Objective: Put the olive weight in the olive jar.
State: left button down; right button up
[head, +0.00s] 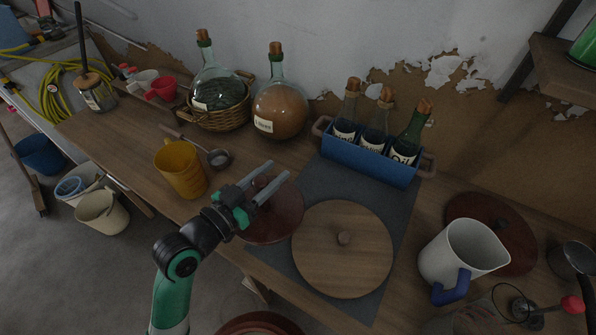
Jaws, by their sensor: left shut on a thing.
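My left gripper (268,178) reaches over a dark red disc (277,223). Its two fingers are close around the disc's middle and appear shut on its knob, which they mostly hide. I cannot tell whether the disc is lifted. A round wooden disc with a knob (338,270) lies to its right on a grey mat. Another dark red disc (515,233) lies further right, partly behind a white jug. The rim of a reddish-brown vessel (260,322) shows at the bottom edge. No label marks an olive weight or olive jar. My right gripper is not in view.
A yellow jug (180,170) and a small strainer (219,158) stand left of the gripper. Behind are two demijohns (280,108) and a blue carrier (367,164) with corked bottles. The white jug (458,255) stands right. The grey mat (335,185) has bare room.

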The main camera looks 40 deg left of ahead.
pick_arm(q)
jog(key=w+a+f+b, duration=0.6)
jog(key=w+f+b, duration=0.2)
jog(key=w+f, duration=0.2)
jog(key=shift+w+a+f+b, duration=0.3)
jog(key=shift+w+f, duration=0.1)
jog(key=shift+f, duration=0.65)
jog(key=shift+f, duration=0.15)
jog(key=shift+c, duration=2.3)
grip_release()
jog(key=shift+f, duration=0.15)
